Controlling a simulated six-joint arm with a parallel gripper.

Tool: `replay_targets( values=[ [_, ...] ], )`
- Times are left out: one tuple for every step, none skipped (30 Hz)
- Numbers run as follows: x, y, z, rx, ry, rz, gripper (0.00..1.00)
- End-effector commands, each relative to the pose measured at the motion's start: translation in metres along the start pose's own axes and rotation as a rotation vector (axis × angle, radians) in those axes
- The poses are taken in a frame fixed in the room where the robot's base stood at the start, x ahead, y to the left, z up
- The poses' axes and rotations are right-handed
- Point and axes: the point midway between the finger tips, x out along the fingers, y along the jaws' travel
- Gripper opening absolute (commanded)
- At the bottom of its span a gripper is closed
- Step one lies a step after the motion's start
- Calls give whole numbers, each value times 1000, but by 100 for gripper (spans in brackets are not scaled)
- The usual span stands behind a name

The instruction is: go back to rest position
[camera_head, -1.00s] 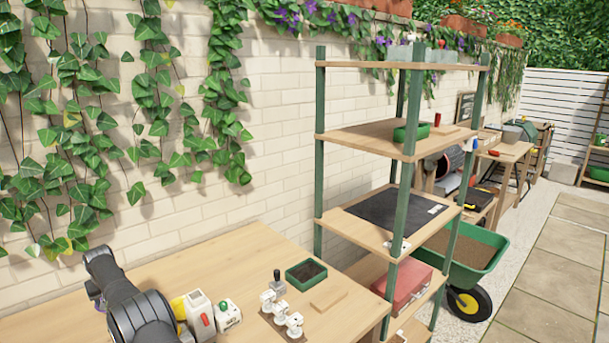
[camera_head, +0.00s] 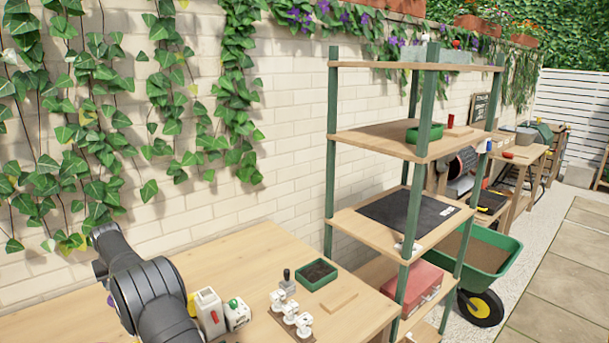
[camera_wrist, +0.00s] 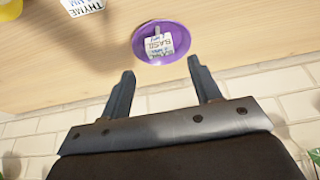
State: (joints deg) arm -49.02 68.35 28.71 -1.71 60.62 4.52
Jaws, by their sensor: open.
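My gripper (camera_wrist: 160,67) shows in the wrist view with its two dark fingers spread apart and nothing between them. A round purple dish (camera_wrist: 139,48) lies on the wooden surface just beyond the fingertips, apart from them. In the head view my dark arm is over the bench at the lower left, and the gripper itself is out of that picture.
The wooden bench (camera_head: 245,255) holds a green tray of dark soil (camera_head: 318,272), a wood block (camera_head: 340,301) and several white fittings (camera_head: 287,308). A green-posted shelf (camera_head: 330,180) stands at its right end. A white THYME label (camera_wrist: 85,5) shows in the wrist view.

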Motion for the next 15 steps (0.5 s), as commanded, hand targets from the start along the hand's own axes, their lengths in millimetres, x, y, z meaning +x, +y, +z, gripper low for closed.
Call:
replay_targets(
  values=[
    [9, 0, 0, 0, 0, 0, 57],
    [13, 0, 0, 0, 1, 0, 57],
    [20, 0, 0, 0, 0, 0, 57],
    [25, 0, 0, 0, 0, 0, 57],
    [30, 0, 0, 0, 1, 0, 57],
    [36, 0, 0, 0, 1, 0, 57],
    [40, 0, 0, 0, 1, 0, 57],
    [44, 0, 0, 0, 1, 0, 57],
    [50, 0, 0, 1, 1, 0, 57],
    [54, 0, -1, 1, 2, 0, 57],
    [58, 0, 0, 1, 1, 0, 57],
    [63, 0, -1, 1, 2, 0, 57],
    [68, 0, 0, 1, 1, 0, 57],
    [71, 0, -1, 1, 2, 0, 57],
    [76, 0, 0, 1, 1, 0, 57]
  ],
)
